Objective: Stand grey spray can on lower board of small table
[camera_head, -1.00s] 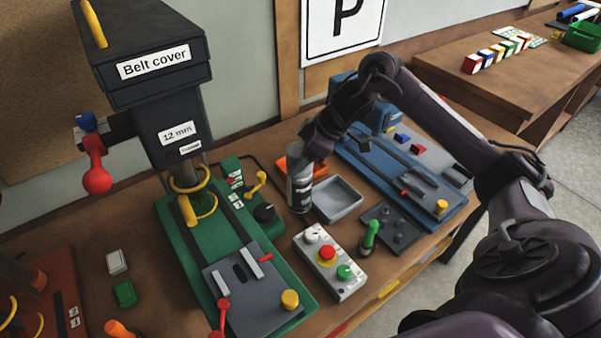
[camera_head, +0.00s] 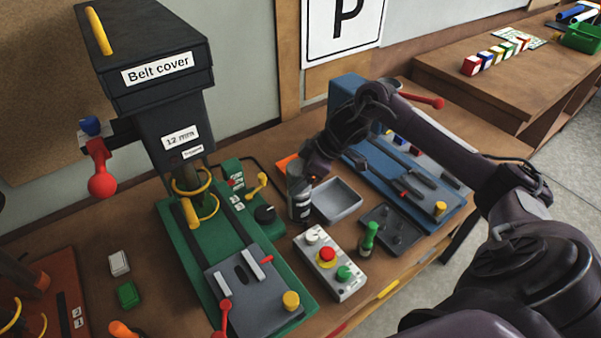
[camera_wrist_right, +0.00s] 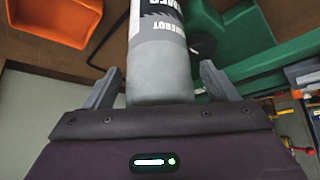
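The grey spray can (camera_head: 299,196) stands on the workbench, left of a shallow grey tray, with its upper part partly hidden by my right gripper. My right gripper (camera_head: 312,172) is low at the can. In the right wrist view, the can (camera_wrist_right: 160,60) lies between the two fingers (camera_wrist_right: 160,85), with narrow gaps on both sides; the fingers look open. My left gripper is not in view. I cannot make out the small table or its lower board.
The grey tray (camera_head: 337,200) is close beside the can, with an orange tray (camera_head: 288,166) behind. A green machine (camera_head: 222,235) stands left, a button box (camera_head: 330,262) in front, and a blue machine (camera_head: 400,165) right. Another table (camera_head: 500,85) stands at the far right.

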